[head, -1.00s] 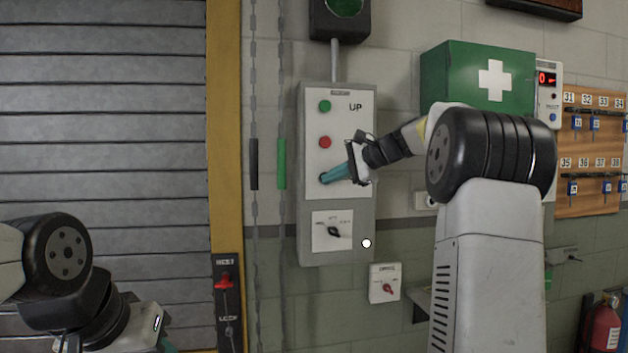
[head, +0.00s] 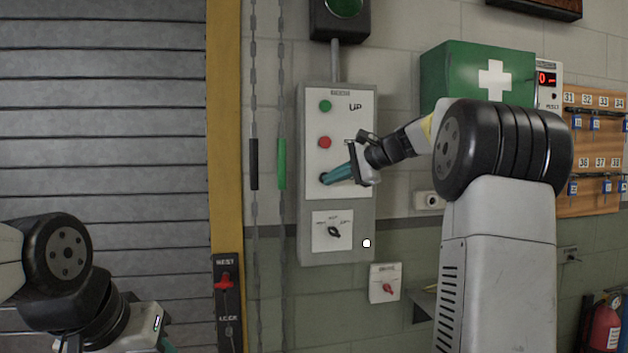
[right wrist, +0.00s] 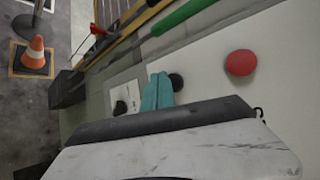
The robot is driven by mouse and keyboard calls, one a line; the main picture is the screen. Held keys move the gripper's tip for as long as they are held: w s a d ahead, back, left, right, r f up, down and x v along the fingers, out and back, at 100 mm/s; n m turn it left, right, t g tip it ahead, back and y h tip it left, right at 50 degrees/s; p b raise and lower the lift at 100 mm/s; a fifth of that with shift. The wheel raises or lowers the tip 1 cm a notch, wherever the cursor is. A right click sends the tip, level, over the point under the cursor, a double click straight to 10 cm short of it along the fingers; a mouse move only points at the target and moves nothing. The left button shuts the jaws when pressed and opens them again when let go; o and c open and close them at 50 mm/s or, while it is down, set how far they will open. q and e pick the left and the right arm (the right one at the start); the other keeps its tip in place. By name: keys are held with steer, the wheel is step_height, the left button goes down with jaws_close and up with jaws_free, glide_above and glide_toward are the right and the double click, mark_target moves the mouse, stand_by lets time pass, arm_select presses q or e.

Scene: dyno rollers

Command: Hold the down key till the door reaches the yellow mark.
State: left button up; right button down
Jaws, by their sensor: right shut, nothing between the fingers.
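The grey control box (head: 308,240) on the wall has a green button (head: 325,106) beside the word UP, a red button (head: 324,142) and a dark lowest key (head: 322,178). My right gripper (head: 327,180) is shut and empty, its teal fingertips at the dark key. In the right wrist view the teal fingertips (right wrist: 158,78) overlap the edge of the black key (right wrist: 176,82); I cannot tell whether they press it. The grey slatted door (head: 110,150) fills the left; its bottom edge and a separate yellow mark are not seen. My left gripper (head: 166,345) is mostly cut off low left.
A yellow door post (head: 225,130) and hanging chains with black (head: 254,163) and green (head: 282,163) sleeves stand left of the box. A rotary switch (head: 334,231) is below the keys. A first-aid box (head: 455,75) hangs behind my right arm. A cone (right wrist: 34,53) stands on the floor.

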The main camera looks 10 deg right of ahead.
steer(key=s, duration=0.5)
steer(key=shift+d, duration=0.1)
stand_by(0.4)
steer(key=s+a+f+n+g+h, duration=0.1)
steer(key=s+a+f+n+h, duration=0.1)
steer(key=s+f+n, duration=0.5)
steer(key=s+a+f+n+g+h, duration=0.2)
steer(key=s+f+n, duration=0.4)
steer(key=s+f, duration=0.9)
steer(key=s+a+h, duration=0.1)
steer(key=s+h, duration=0.1)
steer(key=s, duration=0.7)
steer(key=shift+a+f+n, duration=0.2)
steer(key=shift+a+n, duration=0.1)
steer(key=shift+n, duration=0.1)
steer(key=shift+r, duration=0.1)
stand_by(1.2)
